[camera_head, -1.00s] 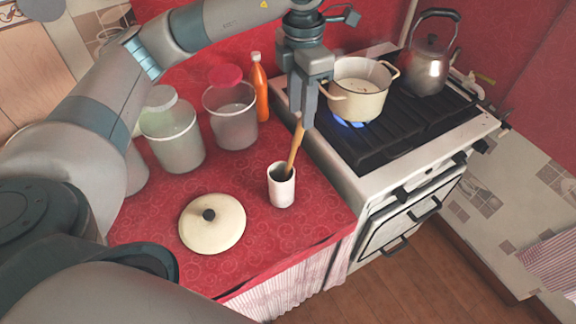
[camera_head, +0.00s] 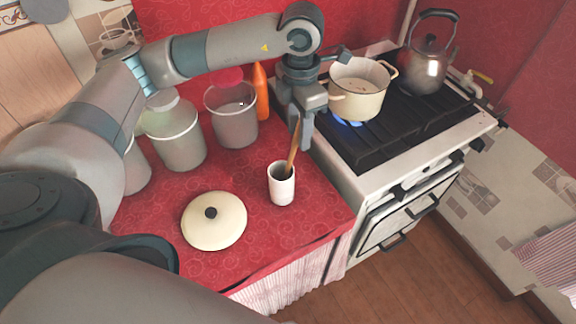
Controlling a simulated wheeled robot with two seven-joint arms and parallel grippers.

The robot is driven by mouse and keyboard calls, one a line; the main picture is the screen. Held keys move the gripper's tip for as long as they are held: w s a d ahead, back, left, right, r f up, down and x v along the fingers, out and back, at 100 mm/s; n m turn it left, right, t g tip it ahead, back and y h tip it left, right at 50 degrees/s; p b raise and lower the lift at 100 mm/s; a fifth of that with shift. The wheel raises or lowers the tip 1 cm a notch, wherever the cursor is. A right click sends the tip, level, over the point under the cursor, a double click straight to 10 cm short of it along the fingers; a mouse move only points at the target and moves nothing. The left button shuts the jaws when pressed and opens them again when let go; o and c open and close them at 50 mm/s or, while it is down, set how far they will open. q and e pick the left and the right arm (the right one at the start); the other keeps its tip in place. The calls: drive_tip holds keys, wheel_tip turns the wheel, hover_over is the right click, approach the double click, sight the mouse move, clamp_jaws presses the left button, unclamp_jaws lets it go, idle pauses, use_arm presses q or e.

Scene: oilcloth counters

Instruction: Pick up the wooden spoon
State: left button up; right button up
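The wooden spoon (camera_head: 291,160) stands, leaning slightly right, in a white cup (camera_head: 281,188) on the red counter. Its lower end is hidden inside the cup. My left gripper (camera_head: 300,138) points down over the cup, with its fingers at the upper end of the spoon's handle. The fingers look apart, with the handle top between or just behind them. I cannot tell whether they touch it. My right gripper is not in view.
A cream lid (camera_head: 230,220) lies left of the cup. Canisters (camera_head: 235,125) and an orange bottle (camera_head: 261,92) stand behind. Right is the stove, with a pot (camera_head: 355,105) over a lit blue flame and a kettle (camera_head: 424,70). The counter's front edge is near the cup.

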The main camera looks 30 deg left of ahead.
sight(295, 142)
use_arm(q)
drive_tip(key=shift+s+a+f+p, duration=0.15)
drive_tip(key=shift+f+p, duration=0.2)
wheel_tip(295, 142, down, 3)
drive_tip(key=shift+s+a+p, duration=0.1)
drive_tip(key=shift+a+p, duration=0.05)
drive_tip(key=shift+p, duration=0.5)
drive_tip(key=shift+f, duration=0.4)
clamp_jaws()
